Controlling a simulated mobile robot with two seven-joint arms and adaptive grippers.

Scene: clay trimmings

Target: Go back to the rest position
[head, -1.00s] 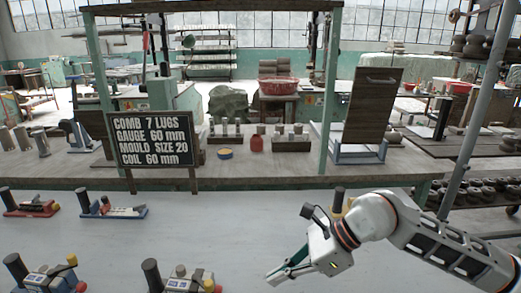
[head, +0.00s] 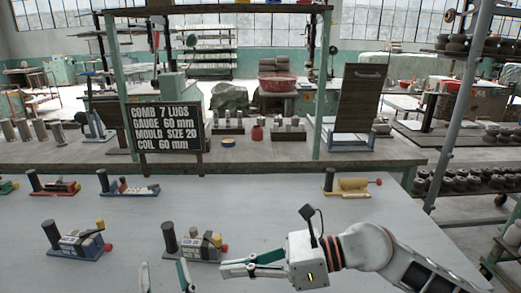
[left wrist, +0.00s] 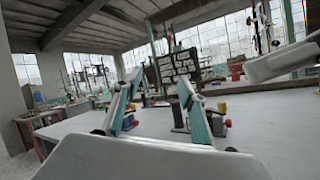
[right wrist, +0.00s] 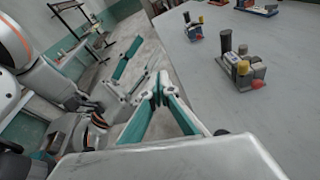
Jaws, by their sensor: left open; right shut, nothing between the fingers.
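My right gripper (head: 222,270) is shut and empty above the front of the pale table (head: 280,215), its fingers pointing left. In the right wrist view its fingertips (right wrist: 160,80) meet beside the table edge. My left gripper (head: 165,278) shows only its finger ends at the bottom of the head view. Its fingers stand apart, with nothing between them in the left wrist view (left wrist: 158,90). The left gripper also appears beyond the right fingers in the right wrist view (right wrist: 138,72). The two grippers are apart, and neither visibly touches a tool.
A blue-based tool (head: 80,248) and a grey-based tool (head: 195,248) stand near the grippers. Red (head: 55,188), blue (head: 125,190) and yellow (head: 350,187) tools stand farther back. A black sign (head: 165,128) rises behind. The table's middle is clear.

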